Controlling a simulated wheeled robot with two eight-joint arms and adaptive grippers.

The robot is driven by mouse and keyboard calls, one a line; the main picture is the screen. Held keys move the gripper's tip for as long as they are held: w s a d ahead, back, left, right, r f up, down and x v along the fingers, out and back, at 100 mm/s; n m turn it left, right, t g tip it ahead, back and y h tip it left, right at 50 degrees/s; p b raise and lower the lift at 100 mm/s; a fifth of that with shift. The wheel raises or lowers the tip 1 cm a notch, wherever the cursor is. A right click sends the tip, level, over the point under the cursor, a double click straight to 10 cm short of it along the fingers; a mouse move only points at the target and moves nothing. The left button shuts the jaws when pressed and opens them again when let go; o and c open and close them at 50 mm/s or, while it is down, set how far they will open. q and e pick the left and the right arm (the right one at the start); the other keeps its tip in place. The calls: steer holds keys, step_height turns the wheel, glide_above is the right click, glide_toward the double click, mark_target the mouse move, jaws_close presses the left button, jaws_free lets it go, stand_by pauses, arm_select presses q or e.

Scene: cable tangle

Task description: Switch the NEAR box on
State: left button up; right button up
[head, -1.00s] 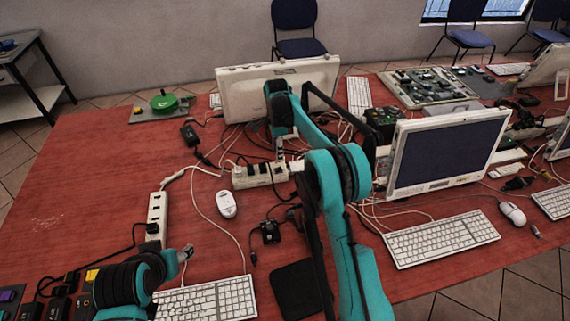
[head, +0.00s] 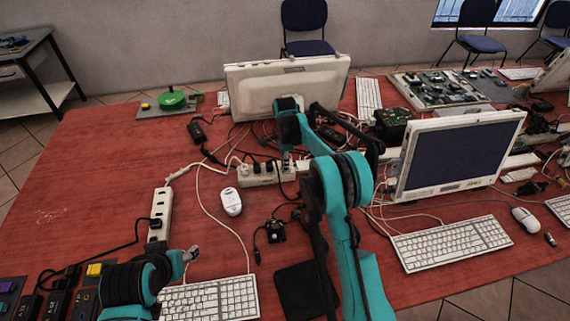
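Two white power strips could be the NEAR box, and I see no readable label on either. One power strip (head: 160,213) lies at the left, with a black plug at its near end. The other power strip (head: 258,177) lies mid-table behind the white mouse, with several black plugs in it. My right gripper (head: 286,162) points down at the right part of the mid-table strip; contact is unclear. My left gripper (head: 191,254) is low at the left, nearer than the left strip and apart from it. Both grippers' fingers are too small to read. Switches cannot be made out.
A white mouse (head: 231,202) and a small black device (head: 275,231) lie in front of the mid-table strip. A monitor (head: 455,156) and keyboard (head: 451,244) stand right. Another monitor's back (head: 288,88) rises behind.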

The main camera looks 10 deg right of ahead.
jaws_close()
steer(key=shift+d+y+p, duration=0.35)
steer(key=shift+d+y, duration=0.05)
steer(key=shift+y, duration=0.4)
steer(key=shift+d+y, duration=0.15)
steer(key=shift+y, duration=0.75)
steer(key=o, duration=0.7)
jaws_free()
steer(key=shift+o, duration=0.2)
steer(key=v, duration=1.1)
steer(key=shift+d+r, duration=0.3)
steer(key=shift+r, duration=0.05)
